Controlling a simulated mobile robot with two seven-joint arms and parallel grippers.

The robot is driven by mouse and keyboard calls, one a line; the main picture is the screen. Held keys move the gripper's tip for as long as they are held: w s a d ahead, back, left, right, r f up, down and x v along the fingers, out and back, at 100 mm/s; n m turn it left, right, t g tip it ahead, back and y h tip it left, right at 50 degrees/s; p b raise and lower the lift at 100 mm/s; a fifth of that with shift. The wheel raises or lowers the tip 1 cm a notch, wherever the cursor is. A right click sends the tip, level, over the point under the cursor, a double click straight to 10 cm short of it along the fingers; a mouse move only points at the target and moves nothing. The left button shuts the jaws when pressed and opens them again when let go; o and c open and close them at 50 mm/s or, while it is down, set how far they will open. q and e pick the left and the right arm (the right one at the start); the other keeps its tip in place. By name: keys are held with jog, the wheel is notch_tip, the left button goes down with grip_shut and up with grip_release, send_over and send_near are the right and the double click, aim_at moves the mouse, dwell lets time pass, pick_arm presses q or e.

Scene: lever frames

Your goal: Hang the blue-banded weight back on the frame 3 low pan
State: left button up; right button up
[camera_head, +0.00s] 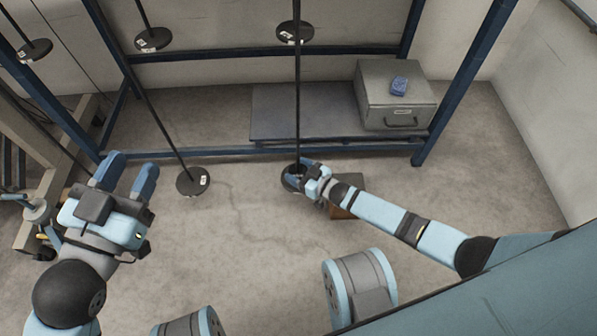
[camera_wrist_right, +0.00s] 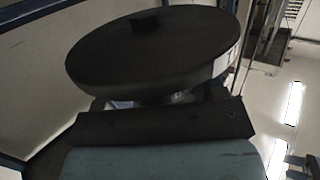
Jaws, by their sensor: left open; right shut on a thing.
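My right gripper (camera_head: 304,174) is shut at the low black pan (camera_head: 287,179) on the long central rod. It is shut on what I take to be the blue-banded weight, mostly hidden by the fingers and pan; no blue band shows clearly. In the right wrist view a large black disc (camera_wrist_right: 150,55) with a small knob and a pale patch on its rim fills the space just beyond the dark finger pad (camera_wrist_right: 165,122). I cannot tell whether the weight hangs from the pan. My left gripper (camera_head: 127,172) is open and empty at the left, away from the rods.
Another low pan (camera_head: 193,181) hangs left of centre. Higher pans (camera_head: 153,39) (camera_head: 294,32) hang behind. A grey metal box (camera_head: 385,112) with a blue object (camera_head: 399,85) stands on the low shelf (camera_head: 290,115). A brown block (camera_head: 345,205) lies under my right forearm. The middle floor is clear.

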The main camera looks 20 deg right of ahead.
jog(key=shift+f, duration=0.2)
dwell(0.5)
jog(key=shift+f, duration=0.2)
jog(key=o, duration=1.1)
jog(key=shift+o, duration=0.2)
jog(key=shift+f, duration=0.1)
jog(key=shift+p+v, duration=0.45)
jog(key=shift+v, duration=0.3)
jog(key=p+v, duration=0.3)
jog(key=v, duration=0.2)
jog(key=shift+s+d, duration=0.15)
jog(key=shift+s, duration=0.1)
